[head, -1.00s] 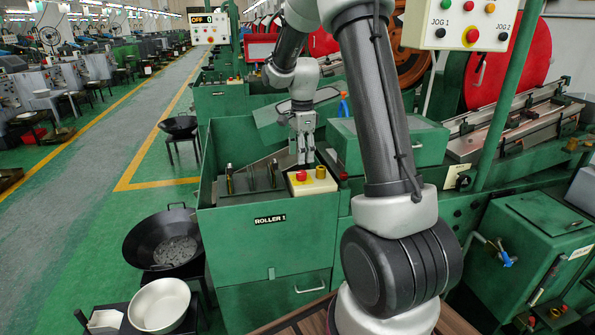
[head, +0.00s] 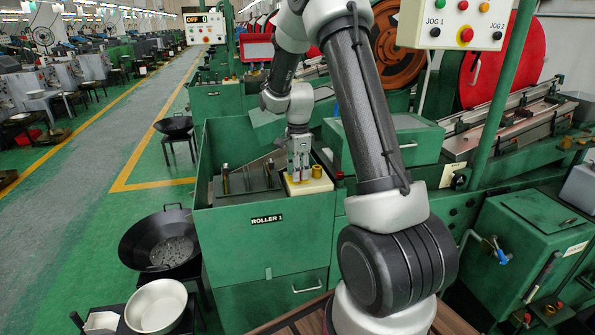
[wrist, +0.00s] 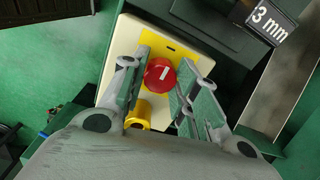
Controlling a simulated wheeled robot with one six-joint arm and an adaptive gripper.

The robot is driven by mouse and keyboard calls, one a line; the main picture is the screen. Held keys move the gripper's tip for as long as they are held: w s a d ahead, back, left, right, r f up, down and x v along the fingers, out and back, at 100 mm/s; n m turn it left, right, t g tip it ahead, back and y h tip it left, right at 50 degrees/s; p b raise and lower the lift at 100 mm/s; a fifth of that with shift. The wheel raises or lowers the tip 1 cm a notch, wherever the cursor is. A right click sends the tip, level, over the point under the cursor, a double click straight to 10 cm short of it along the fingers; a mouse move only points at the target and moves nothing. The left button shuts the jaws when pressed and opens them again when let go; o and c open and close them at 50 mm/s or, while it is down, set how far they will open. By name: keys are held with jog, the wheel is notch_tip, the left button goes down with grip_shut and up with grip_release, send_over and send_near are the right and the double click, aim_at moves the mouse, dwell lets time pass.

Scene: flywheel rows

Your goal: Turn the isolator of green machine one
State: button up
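The isolator looks to be a red round knob (wrist: 160,75) with a white line, on a yellow plate set in a cream box (wrist: 118,85). In the wrist view the white line leans a little to the right of upright. My gripper (wrist: 164,68) is open, with one finger on each side of the red knob; I cannot tell whether they touch it. In the head view my gripper (head: 298,174) is down over the cream box (head: 310,187) on the green machine labelled ROLLER 1 (head: 235,240) and hides the red knob.
A yellow knob (wrist: 138,115) sits beside the red one, close to the left finger; it also shows in the head view (head: 316,171). A 3 mm sign (wrist: 272,22) is at upper right. Black pans and a white bowl (head: 156,306) stand left of the machine.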

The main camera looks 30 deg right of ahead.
jog(key=shift+n, duration=0.3)
jog(key=shift+c, duration=0.3)
jog(key=n, duration=0.3)
jog(key=shift+n, duration=0.3)
jog(key=n, duration=0.4)
jog(key=shift+n, duration=0.3)
jog(key=n, duration=0.9)
jog(key=shift+d, duration=0.1)
jog(key=o, duration=1)
jog(key=shift+o, duration=0.2)
